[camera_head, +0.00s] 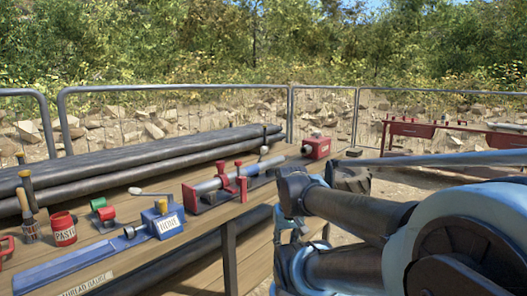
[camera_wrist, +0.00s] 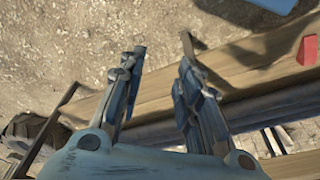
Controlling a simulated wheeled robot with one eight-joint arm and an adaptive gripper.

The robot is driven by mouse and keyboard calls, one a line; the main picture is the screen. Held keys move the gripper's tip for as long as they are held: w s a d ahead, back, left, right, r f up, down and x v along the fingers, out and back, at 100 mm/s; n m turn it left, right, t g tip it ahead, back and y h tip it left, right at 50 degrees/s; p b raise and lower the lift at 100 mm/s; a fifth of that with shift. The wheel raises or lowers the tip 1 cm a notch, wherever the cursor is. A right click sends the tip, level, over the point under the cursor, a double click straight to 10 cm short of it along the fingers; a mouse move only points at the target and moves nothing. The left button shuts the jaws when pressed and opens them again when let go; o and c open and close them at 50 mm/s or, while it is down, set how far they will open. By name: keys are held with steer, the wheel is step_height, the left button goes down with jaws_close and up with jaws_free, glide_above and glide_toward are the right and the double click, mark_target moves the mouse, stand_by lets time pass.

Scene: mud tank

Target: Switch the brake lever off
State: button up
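No part in view is clearly marked as a brake lever. A red box (camera_head: 316,148) with a label and a small knob stands at the far right end of the wooden bench (camera_head: 190,239) in the head view. A blue box (camera_head: 163,222) labelled HONE has a crank-like arm with a pale knob (camera_head: 135,190). My gripper (camera_wrist: 163,48) shows in the wrist view with its two fingers apart and nothing between them. It is over dirt ground beside a wooden beam. In the head view my arm covers the area right of the bench.
A red clamp fixture (camera_head: 226,181) holds a grey cylinder on the bench. A red PASTE tin (camera_head: 63,229) and a brush (camera_head: 30,222) stand at the left. Long black pipes (camera_head: 150,158) lie behind. A red table (camera_head: 440,133) stands beyond, near a metal fence (camera_head: 290,115).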

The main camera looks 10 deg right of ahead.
steer(key=shift+s+r+m, duration=0.25)
steer(key=shift+r+m, duration=0.05)
steer(key=shift+r, duration=0.4)
jaws_close()
steer(key=w+d+r+m+y, duration=0.1)
steer(key=w+r+m+y, duration=0.1)
steer(key=w+r+m, duration=1.2)
steer(key=w+d+r+m, duration=0.3)
steer(key=w+r, duration=0.1)
steer(key=w, duration=0.3)
steer(key=w+d+r+m+t+y, duration=0.1)
steer(key=w+d+r+m, duration=0.2)
steer(key=w, duration=0.5)
steer(key=w+d+r+m+t+y, duration=0.1)
steer(key=w+d+r+m, duration=0.3)
steer(key=w, duration=0.4)
steer(key=shift+r+m, duration=0.45)
steer(key=shift+m, duration=0.15)
steer(key=shift+w, duration=0.1)
